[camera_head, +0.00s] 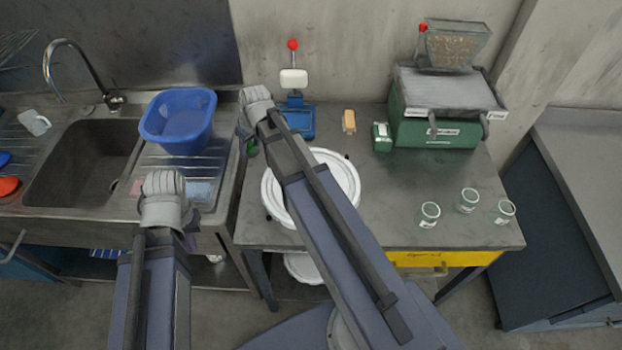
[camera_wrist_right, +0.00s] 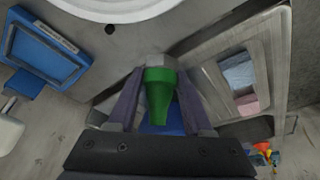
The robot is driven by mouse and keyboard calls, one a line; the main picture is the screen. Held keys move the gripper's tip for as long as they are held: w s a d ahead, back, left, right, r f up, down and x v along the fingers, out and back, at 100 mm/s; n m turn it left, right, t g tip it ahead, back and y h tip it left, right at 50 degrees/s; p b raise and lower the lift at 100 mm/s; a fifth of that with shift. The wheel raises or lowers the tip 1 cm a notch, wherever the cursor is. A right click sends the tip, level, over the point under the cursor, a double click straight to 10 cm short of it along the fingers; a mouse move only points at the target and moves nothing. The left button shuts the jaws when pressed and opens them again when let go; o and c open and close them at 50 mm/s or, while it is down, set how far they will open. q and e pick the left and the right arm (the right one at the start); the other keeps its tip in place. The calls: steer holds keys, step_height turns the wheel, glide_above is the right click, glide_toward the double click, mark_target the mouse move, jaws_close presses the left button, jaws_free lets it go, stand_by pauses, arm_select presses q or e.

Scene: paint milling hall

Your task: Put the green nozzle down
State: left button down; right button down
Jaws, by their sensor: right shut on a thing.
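The green nozzle (camera_wrist_right: 160,92) is between the two fingers of my right gripper (camera_wrist_right: 158,98) in the right wrist view, with a grey piece at its far end. In the head view my right gripper (camera_head: 250,132) is near the left edge of the worktable, beside the sink unit. A small green part of the nozzle (camera_head: 252,149) shows below my wrist there; the rest is hidden. I cannot tell whether it touches a surface.
A round white turntable-like disc (camera_head: 350,176) lies on the worktable (camera_head: 390,225) beneath my right arm. A blue lever device (camera_head: 300,120) stands behind it, and a blue basin (camera_head: 180,121) left. A green mill (camera_head: 435,130) and three jars (camera_head: 429,214) stand right.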

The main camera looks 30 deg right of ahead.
mark_target(253, 180)
steer(key=n, duration=0.1)
steer(key=s+r+n+y, duration=0.1)
steer(key=n, duration=0.1)
steer(key=shift+s+a+r+p, duration=0.1)
steer(key=shift+s+a+p, duration=0.1)
steer(key=shift+s+p, duration=0.15)
steer(key=f+n+b, duration=0.1)
steer(key=f+b, duration=0.2)
steer(key=s+f+n+b, duration=0.1)
steer(key=f+b, duration=0.2)
steer(key=f+n+g+b, duration=0.1)
steer(key=f+b, duration=0.2)
steer(key=shift+s+a+f+n+y, duration=0.2)
steer(key=shift+a+n+y, duration=0.15)
steer(key=shift+n+y, duration=0.05)
steer(key=shift+f+b, duration=0.25)
steer(key=shift+b, duration=0.15)
steer(key=shift+c, duration=1.6)
jaws_free()
steer(key=shift+r, duration=0.1)
steer(key=p+v, duration=1.2)
steer(key=shift+r, duration=0.2)
